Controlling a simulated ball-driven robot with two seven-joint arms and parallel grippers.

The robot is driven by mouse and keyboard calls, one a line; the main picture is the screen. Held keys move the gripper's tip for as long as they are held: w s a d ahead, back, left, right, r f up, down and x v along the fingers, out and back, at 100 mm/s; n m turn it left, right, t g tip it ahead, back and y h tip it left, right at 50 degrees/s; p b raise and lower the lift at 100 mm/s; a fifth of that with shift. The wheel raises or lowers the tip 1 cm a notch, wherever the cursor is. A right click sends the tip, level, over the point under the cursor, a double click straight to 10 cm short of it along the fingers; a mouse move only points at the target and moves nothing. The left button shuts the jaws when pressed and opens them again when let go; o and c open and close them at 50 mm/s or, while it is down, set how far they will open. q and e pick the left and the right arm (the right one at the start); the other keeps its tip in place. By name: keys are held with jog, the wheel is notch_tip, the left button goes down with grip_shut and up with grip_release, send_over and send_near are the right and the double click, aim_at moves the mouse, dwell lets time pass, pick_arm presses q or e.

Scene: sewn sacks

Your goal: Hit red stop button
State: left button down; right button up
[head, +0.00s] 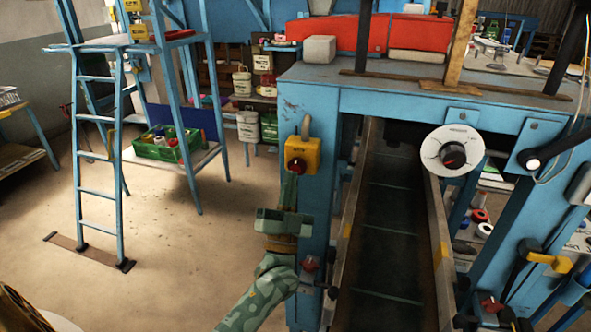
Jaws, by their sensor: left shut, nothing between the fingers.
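The red stop button (297,166) sits on the front of a yellow box (312,152) fixed to the blue machine post, with a grey conduit rising from the box. My left gripper (289,182) is shut and empty. Its green fingers point up, with the tips just below and in front of the button, overlapping the lower part of the box. I cannot tell whether the tips touch the button. My right gripper is not in view.
The blue machine frame (311,218) stands beside my left arm. A dark conveyor (388,230) runs to its right, with a round white dial (451,150) above. A blue ladder (98,150) and green crate (167,147) stand left. Floor between is clear.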

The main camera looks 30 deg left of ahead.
pick_arm(q)
jog(key=shift+w, duration=0.15)
jog(key=shift+w+a, duration=0.1)
jog(key=shift+w, duration=0.1)
jog(key=shift+w+a, duration=0.1)
jog(key=shift+w, duration=0.4)
dwell(0.7)
jog(key=shift+s, duration=0.1)
jog(key=shift+s+d+p, duration=0.2)
jog(key=shift+s+p, duration=0.1)
jog(key=shift+s, duration=0.5)
jog(key=s+p, duration=0.1)
jog(key=s, duration=0.1)
jog(key=s+d+p, duration=0.1)
jog(key=s, duration=0.2)
jog(key=shift+d, duration=0.1)
